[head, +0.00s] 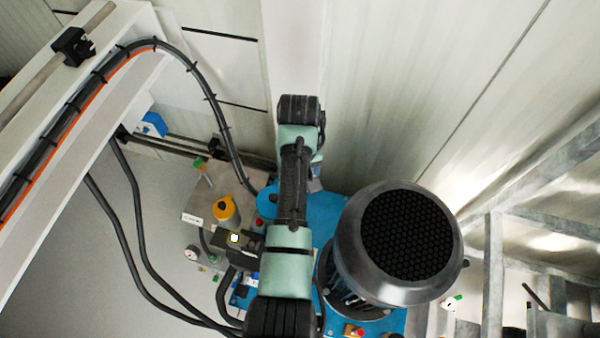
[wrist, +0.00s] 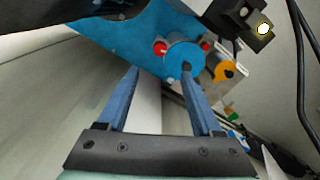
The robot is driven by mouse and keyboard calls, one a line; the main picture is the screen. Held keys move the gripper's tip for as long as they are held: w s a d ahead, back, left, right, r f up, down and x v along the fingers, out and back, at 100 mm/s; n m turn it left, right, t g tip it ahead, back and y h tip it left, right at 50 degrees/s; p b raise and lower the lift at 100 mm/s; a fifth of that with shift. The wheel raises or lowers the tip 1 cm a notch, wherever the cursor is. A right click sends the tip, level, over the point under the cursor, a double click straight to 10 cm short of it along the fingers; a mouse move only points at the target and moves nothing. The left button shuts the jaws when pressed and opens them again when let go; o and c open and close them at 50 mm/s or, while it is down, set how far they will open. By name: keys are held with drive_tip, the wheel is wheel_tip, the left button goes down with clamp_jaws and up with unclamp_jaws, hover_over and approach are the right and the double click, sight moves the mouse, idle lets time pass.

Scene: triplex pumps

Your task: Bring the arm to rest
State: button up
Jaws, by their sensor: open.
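My gripper (wrist: 160,72) shows in the wrist view with its two blue fingers apart and nothing seen between them. Beyond the fingertips is a round blue cap (wrist: 182,57) on the blue pump unit (wrist: 128,42); the right fingertip overlaps the cap in the picture, and I cannot tell whether they touch. In the head view my arm (head: 292,185) reaches up the middle of the picture and bends over at the top near the pale wall. The gripper end is mostly hidden behind the arm there.
A large motor with a black grille (head: 405,235) stands close right of my arm. A yellow-orange part (head: 227,208) and a gauge (head: 190,252) lie left. Black cables (head: 140,235) hang below a white beam (head: 95,130). A metal frame (head: 493,270) stands right.

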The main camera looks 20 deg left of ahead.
drive_tip(key=w+d+r+m+t+p, duration=0.1)
drive_tip(key=w+r+t, duration=0.35)
drive_tip(key=r, duration=0.55)
drive_tip(key=w+d+r+m+t+y+p, duration=0.1)
drive_tip(key=w+r+t, duration=0.3)
drive_tip(key=r, duration=0.6)
drive_tip(key=w+d+r+t+p, duration=0.1)
drive_tip(key=w+r+t+p, duration=0.15)
drive_tip(key=w+r, duration=0.55)
drive_tip(key=s+d+r+m+t+p, duration=0.1)
drive_tip(key=s+d+r+t, duration=0.2)
drive_tip(key=r, duration=0.9)
drive_tip(key=s+r+m+t, duration=0.15)
drive_tip(key=r+t, duration=0.25)
drive_tip(key=r, duration=0.8)
drive_tip(key=s+d+r+t+p, duration=0.1)
drive_tip(key=s+r+t, duration=0.3)
drive_tip(key=s+r, duration=0.5)
drive_tip(key=s+d+r+m+t+h+p, duration=0.1)
drive_tip(key=s+d+r+t, duration=0.2)
drive_tip(key=s+r, duration=0.6)
wheel_tip(320, 180, up, 4)
drive_tip(key=shift+s+r+t, duration=0.15)
drive_tip(key=shift+s+t, duration=0.15)
drive_tip(key=shift+t, duration=0.8)
drive_tip(key=shift+s+d+r, duration=0.15)
drive_tip(key=shift+s, duration=0.1)
drive_tip(key=shift+c, duration=1.4)
drive_tip(key=shift+s, duration=0.15)
